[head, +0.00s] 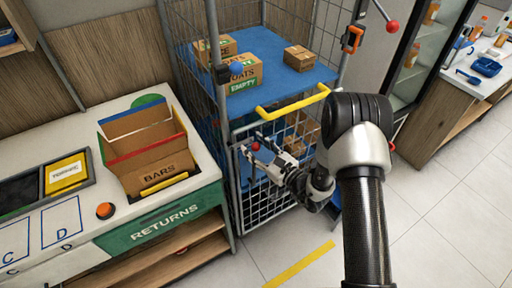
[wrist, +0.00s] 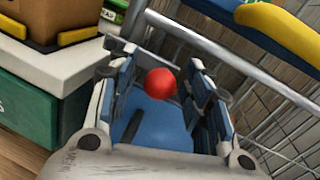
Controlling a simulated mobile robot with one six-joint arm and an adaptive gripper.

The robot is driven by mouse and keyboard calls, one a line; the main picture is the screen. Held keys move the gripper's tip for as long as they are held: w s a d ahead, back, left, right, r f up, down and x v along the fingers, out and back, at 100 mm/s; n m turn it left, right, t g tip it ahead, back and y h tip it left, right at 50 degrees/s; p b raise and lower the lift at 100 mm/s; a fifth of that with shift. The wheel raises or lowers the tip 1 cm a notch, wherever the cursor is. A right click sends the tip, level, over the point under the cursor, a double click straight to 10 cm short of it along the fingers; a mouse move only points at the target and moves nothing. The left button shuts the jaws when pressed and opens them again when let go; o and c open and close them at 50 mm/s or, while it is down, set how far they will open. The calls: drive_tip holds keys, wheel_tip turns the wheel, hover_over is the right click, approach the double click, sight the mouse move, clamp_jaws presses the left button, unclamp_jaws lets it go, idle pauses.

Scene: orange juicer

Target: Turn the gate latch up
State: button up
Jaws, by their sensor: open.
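A red ball knob (head: 255,146), which looks like the end of the gate latch, is at the left side of the wire cart's gate (head: 262,205), below the yellow handle (head: 292,104). My gripper (head: 253,144) is open in front of the gate, with its fingertips around the knob. In the wrist view the red knob (wrist: 160,83) lies between the two open fingers (wrist: 165,90), with a gap visible on each side. The latch's lever behind the knob is hidden, so I cannot tell its angle.
The cart's blue top shelf (head: 265,50) carries several cardboard boxes. A returns counter (head: 170,215) with an open bars box (head: 155,170) stands close on the left. The floor at front is clear.

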drive_tip(key=shift+c, duration=0.5)
clamp_jaws()
